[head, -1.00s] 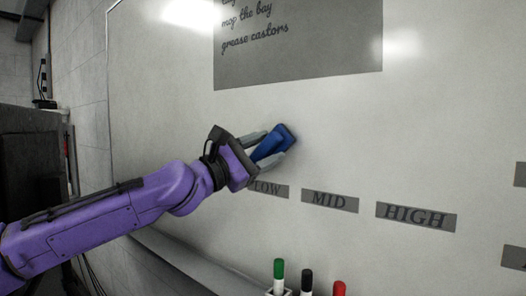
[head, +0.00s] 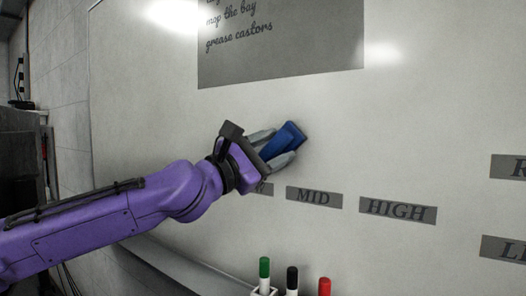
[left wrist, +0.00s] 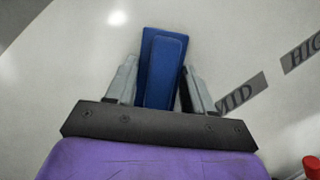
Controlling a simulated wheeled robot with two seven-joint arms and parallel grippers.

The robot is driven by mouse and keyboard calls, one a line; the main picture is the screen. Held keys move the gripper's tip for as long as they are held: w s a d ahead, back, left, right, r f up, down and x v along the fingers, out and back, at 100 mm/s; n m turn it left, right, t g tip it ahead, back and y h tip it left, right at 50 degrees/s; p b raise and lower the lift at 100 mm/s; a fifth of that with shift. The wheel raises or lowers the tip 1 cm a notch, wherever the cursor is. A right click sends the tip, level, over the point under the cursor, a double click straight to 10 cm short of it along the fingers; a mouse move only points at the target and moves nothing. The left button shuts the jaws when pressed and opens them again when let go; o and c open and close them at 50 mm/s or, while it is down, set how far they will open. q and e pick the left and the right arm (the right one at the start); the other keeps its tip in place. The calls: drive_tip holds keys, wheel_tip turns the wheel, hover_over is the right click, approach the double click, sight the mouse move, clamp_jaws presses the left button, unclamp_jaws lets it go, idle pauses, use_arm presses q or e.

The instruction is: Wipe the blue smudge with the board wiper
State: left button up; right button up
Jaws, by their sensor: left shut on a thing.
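The blue board wiper (head: 287,141) is held between the fingers of my left gripper (head: 273,149), which is shut on it. The wiper is at the whiteboard (head: 420,120), above the MID label, and appears to lie against its surface. In the left wrist view the wiper (left wrist: 164,68) shows between the two grey fingers of my left gripper (left wrist: 160,85). I see no blue smudge in either view; the wiper or gripper may hide it. My right gripper is not in view.
Labels MID (head: 314,197) and HIGH (head: 397,209) are on the board, with a grey text panel (head: 280,50) above. Green (head: 264,267), black (head: 292,278) and red (head: 324,286) markers stand at the bottom. The board right of the wiper is clear.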

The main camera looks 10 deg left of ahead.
use_arm(q)
drive_tip(key=shift+s+d, duration=0.2)
drive_tip(key=shift+d, duration=0.6)
drive_tip(key=shift+w+a+p, duration=0.75)
drive_tip(key=shift+w+a, duration=0.4)
drive_tip(key=shift+a, duration=2.25)
drive_tip(key=shift+s+d+r+b, duration=0.1)
drive_tip(key=shift+s+d+b, duration=0.2)
drive_tip(key=shift+d, duration=0.5)
drive_tip(key=shift+s+d+r+b, duration=0.15)
drive_tip(key=shift+s+d, duration=0.1)
drive_tip(key=shift+d, duration=0.5)
drive_tip(key=shift+s+d+f+b, duration=0.1)
drive_tip(key=shift+s+d+b, duration=0.2)
drive_tip(key=shift+d, duration=0.5)
drive_tip(key=shift+s+d+r, duration=0.1)
drive_tip(key=shift+s+d, duration=0.1)
drive_tip(key=shift+d, duration=0.35)
drive_tip(key=shift+s+d+r, duration=0.1)
drive_tip(key=shift+s+d, duration=0.05)
drive_tip(key=shift+d, duration=0.35)
drive_tip(key=w+a+p, duration=0.1)
drive_tip(key=w+a, duration=0.1)
drive_tip(key=a, duration=0.5)
drive_tip(key=shift+w+p, duration=0.3)
drive_tip(key=shift+p, duration=0.05)
